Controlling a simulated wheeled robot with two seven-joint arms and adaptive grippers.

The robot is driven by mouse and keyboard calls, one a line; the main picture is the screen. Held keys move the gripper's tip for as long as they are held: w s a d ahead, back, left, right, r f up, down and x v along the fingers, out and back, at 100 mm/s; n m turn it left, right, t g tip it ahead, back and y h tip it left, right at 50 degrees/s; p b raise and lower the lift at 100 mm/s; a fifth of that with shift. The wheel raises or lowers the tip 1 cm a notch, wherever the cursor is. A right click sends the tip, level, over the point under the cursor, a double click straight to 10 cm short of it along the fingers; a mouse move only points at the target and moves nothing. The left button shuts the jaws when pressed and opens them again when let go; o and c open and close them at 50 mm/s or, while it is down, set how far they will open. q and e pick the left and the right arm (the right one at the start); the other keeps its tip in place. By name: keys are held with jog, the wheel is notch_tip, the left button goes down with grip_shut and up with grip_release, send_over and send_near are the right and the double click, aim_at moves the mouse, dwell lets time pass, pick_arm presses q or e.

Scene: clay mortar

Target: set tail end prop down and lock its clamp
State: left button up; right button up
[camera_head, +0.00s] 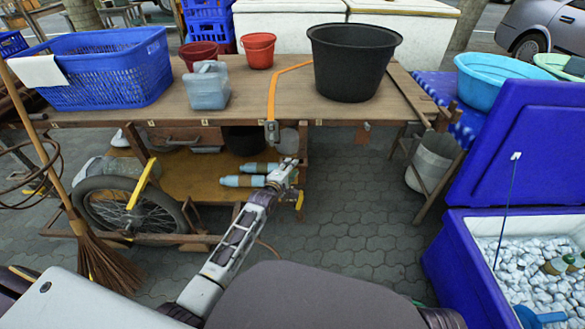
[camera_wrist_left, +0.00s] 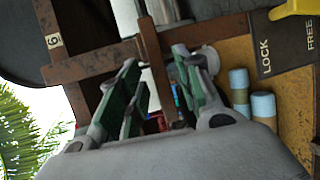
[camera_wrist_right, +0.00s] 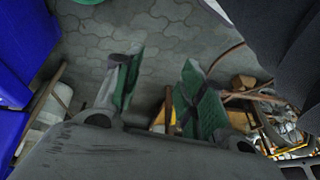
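The wooden cart (camera_head: 200,122) has a brown post (camera_head: 303,140) under its near edge, which may be the tail end prop. My left gripper (camera_head: 291,166) is beside that post, below the tabletop. In the left wrist view my left gripper (camera_wrist_left: 160,65) has its green-padded fingers apart. A brown wooden post (camera_wrist_left: 155,70) shows between and beyond them; I cannot tell contact. A dark plate marked LOCK and FREE (camera_wrist_left: 283,42) with a yellow lever (camera_wrist_left: 292,8) is at upper right. A yellow part (camera_head: 299,200) shows below my left gripper. My right gripper (camera_wrist_right: 160,65) is open and empty, over paving.
A blue basket (camera_head: 110,75), red pots and a black tub (camera_head: 350,65) stand on the cart, with an orange strap (camera_head: 273,95). Blue-capped bottles (camera_head: 243,181) lie on the lower shelf. An ice-filled blue cooler (camera_head: 470,270) is at right. Paving between is clear.

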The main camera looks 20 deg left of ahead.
pick_arm(q)
jog(key=shift+b+x, duration=0.35)
jog(key=shift+x, duration=0.75)
pick_arm(e)
jog(key=shift+x, duration=1.25)
jog(key=shift+s+a, duration=0.1)
jog(key=shift+a, duration=0.1)
jog(key=shift+r, duration=0.1)
pick_arm(q)
jog(key=c, duration=0.7)
grip_shut()
pick_arm(e)
jog(key=shift+d, duration=0.1)
